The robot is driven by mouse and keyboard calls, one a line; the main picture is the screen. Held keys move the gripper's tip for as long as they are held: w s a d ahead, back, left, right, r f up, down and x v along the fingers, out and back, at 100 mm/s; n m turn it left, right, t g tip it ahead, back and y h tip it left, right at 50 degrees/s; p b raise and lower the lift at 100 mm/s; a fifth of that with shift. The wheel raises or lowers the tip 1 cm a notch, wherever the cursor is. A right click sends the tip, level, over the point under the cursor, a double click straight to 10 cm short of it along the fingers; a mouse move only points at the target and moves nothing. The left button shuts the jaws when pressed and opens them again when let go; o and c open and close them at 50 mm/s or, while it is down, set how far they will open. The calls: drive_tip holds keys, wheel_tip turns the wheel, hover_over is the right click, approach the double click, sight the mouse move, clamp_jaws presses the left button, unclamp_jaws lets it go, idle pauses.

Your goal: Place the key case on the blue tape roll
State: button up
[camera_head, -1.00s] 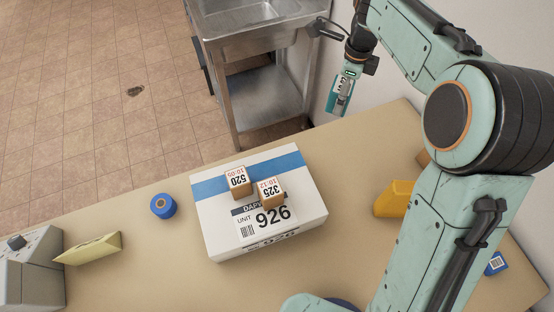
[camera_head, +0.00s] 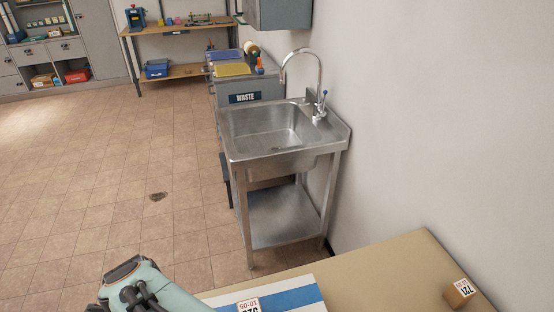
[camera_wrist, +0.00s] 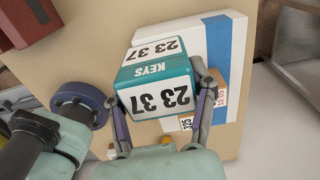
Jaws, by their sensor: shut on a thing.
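The key case (camera_wrist: 155,82) is teal with white faces reading "KEYS" and "23 37". My gripper (camera_wrist: 162,108) is shut on it in the wrist view, with one finger at each side. The case is held over the table (camera_wrist: 105,35), and its gap to what lies below cannot be told. The head view shows only part of my arm, not my gripper.
The white parcel box (camera_wrist: 195,45) with a blue stripe (camera_head: 292,298) lies on the table. A small labelled box (camera_head: 248,306) is on it. Another small box (camera_head: 460,292) sits at the table's right. The steel sink (camera_head: 275,135) stands beyond the table edge.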

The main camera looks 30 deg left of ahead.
wheel_tip(320, 180, down, 2)
drive_tip(key=shift+f, duration=0.2)
drive_tip(key=w+a+f, duration=0.1)
drive_tip(key=a+f, duration=0.2)
drive_tip(key=a, duration=0.1)
drive_tip(key=w+a+f, duration=0.1)
drive_tip(key=a+f, duration=0.2)
drive_tip(key=a, duration=0.2)
drive_tip(key=w+a+f, duration=0.1)
drive_tip(key=a+f, duration=0.3)
drive_tip(key=shift+w+a, duration=0.2)
drive_tip(key=shift+w, duration=0.05)
drive_tip(key=shift+a+f, duration=0.1)
drive_tip(key=shift+f, duration=1.55)
drive_tip(key=shift+f, duration=0.1)
drive_tip(key=o, duration=1.2)
wheel_tip(320, 180, up, 12)
drive_tip(key=shift+r, duration=0.15)
